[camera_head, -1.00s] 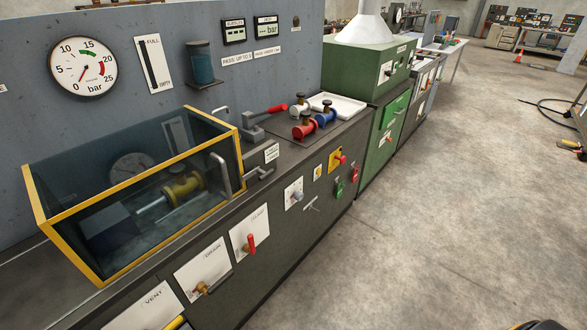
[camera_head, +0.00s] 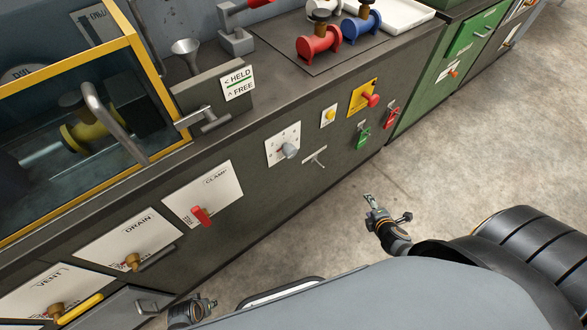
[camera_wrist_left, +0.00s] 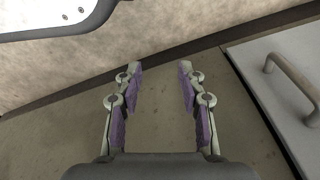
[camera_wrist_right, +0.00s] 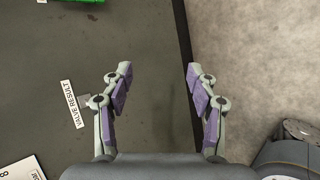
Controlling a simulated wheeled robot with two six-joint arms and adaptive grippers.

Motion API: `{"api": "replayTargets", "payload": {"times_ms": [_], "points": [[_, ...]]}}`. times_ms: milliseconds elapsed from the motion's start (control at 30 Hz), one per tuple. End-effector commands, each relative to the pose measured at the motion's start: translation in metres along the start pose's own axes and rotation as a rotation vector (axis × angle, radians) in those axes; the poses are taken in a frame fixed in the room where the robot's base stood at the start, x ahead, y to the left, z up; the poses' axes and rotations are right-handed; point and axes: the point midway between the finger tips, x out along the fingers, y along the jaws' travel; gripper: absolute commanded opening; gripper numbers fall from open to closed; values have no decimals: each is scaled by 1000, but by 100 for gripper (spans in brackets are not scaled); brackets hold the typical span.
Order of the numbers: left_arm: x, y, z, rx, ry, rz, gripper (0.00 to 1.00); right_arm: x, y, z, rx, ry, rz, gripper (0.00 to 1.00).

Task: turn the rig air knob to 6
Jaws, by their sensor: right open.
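A grey knob (camera_head: 290,151) sits on a white marked plate (camera_head: 274,143) on the dark front panel of the bench; I take it for the rig air knob. Its markings are too small to read in the head view. In the right wrist view a corner of a white plate (camera_wrist_right: 22,170) with a figure 8 shows at the lower left. My right gripper (camera_head: 369,199) is open and empty, lower right of the knob and apart from it. It also shows in the right wrist view (camera_wrist_right: 158,72). My left gripper (camera_wrist_left: 158,70) is open and empty.
Nearby are a small T-handle (camera_head: 315,156), a yellow button (camera_head: 329,115), a red knob on a yellow plate (camera_head: 371,100), and green (camera_head: 364,136) and red (camera_head: 391,115) tags. A red clamp lever (camera_head: 201,216) is left. A handled panel (camera_wrist_left: 290,85) lies beside my left gripper.

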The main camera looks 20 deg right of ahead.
Motion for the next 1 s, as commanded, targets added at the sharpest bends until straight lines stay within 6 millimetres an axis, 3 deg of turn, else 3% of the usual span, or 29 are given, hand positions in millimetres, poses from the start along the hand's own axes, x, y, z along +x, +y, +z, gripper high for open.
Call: {"api": "replayTargets", "payload": {"times_ms": [33, 67, 100, 200, 333, 400, 533, 767, 1000], "points": [[25, 7, -13, 1, 22, 13, 40, 17, 23, -17, -234, 31, 132, 59], [22, 11, -21, 2, 27, 20, 40, 12, 48, -28, -377, 40, 212, 59], [17, 15, -32, 4, 37, 31, 40, 2, 78, -46, -556, 45, 318, 59], [-3, 26, -49, 11, 56, 55, 40, -39, 137, -96, -934, 21, 571, 59], [-30, 34, -58, 23, 71, 77, 40, -100, 182, -148, -1246, -52, 825, 59], [-42, 37, -60, 28, 77, 84, 40, -125, 195, -164, -1340, -90, 912, 59], [-55, 39, -61, 32, 79, 90, 40, -149, 207, -177, -1412, -127, 985, 59], [-59, 36, -63, 31, 68, 82, 40, -152, 216, -175, -1416, -140, 986, 59], [-50, 24, -61, 26, -3, 45, 40, -144, 228, -177, -1413, -147, 978, 59]]}}
